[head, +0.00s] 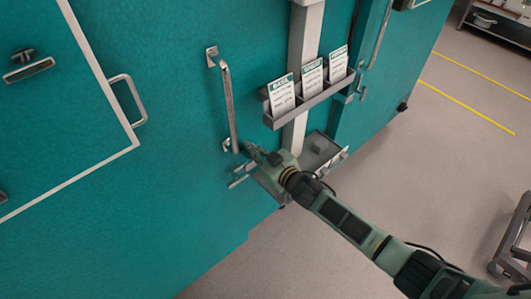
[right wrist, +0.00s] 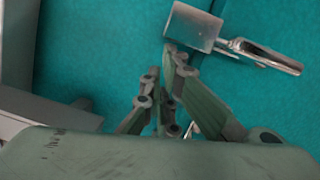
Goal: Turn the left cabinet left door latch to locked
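The teal cabinet door (head: 180,130) fills the left and middle of the head view, with a long vertical metal handle (head: 229,100). The metal latch (head: 238,181) sits just below that handle, partly hidden by my right gripper (head: 249,152). In the right wrist view the latch shows as a square plate (right wrist: 192,27) with a lever (right wrist: 268,55) pointing right and slightly down. My right gripper (right wrist: 174,52) has its fingers together there, with the tips at the plate's lower edge; I cannot tell if they touch it. Nothing shows between them. My left gripper is out of view.
A grey rack with several cards (head: 311,102) is fixed on the pale post (head: 305,40) right of the door. A small grey shelf (head: 318,155) is below it. Another door stands further right. Open floor (head: 420,150) lies to the right, with a cart (head: 515,240) at the edge.

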